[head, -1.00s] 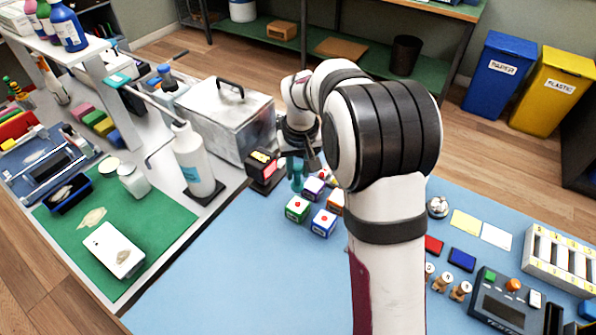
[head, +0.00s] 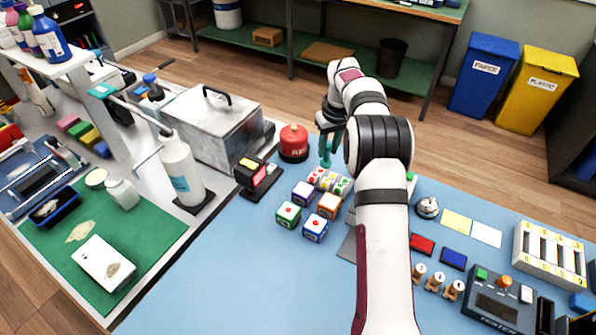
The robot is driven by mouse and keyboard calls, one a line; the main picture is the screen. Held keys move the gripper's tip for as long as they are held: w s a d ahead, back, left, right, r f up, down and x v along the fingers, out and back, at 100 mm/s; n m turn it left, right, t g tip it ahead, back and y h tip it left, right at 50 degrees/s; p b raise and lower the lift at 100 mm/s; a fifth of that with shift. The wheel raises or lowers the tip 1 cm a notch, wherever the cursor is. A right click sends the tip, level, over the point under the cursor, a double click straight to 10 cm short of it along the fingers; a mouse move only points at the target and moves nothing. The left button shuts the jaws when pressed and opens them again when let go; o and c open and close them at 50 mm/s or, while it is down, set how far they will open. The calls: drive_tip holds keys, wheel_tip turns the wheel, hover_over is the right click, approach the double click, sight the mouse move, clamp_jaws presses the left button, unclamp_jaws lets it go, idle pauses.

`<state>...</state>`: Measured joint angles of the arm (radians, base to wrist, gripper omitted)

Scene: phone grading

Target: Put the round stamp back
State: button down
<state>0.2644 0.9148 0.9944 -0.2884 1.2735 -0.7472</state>
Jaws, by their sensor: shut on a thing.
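My gripper (head: 327,148) is at the far side of the blue mat, behind the coloured cubes, pointing down. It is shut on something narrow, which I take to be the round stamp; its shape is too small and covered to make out. Teal parts show at the gripper's lower end, just above a white block with coloured dots (head: 330,181). I cannot tell whether they touch it. Several wooden-handled pieces, one of them here (head: 437,281), stand in a row right of my arm.
Several dotted cubes, including a blue one (head: 315,229), sit nearer. A black device (head: 257,176) and metal box (head: 215,125) are further left. The blue mat (head: 235,270) is clear at the front left.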

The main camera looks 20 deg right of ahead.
drive_tip(key=w+a+f, duration=0.1)
drive_tip(key=a+f, duration=0.1)
drive_tip(key=f, duration=0.1)
drive_tip(key=w+a+f, duration=0.2)
drive_tip(key=f, duration=0.1)
drive_tip(key=w+a+f, duration=0.2)
drive_tip(key=f, duration=0.1)
drive_tip(key=shift+a, duration=0.3)
drive_tip(key=c, duration=0.6)
unclamp_jaws()
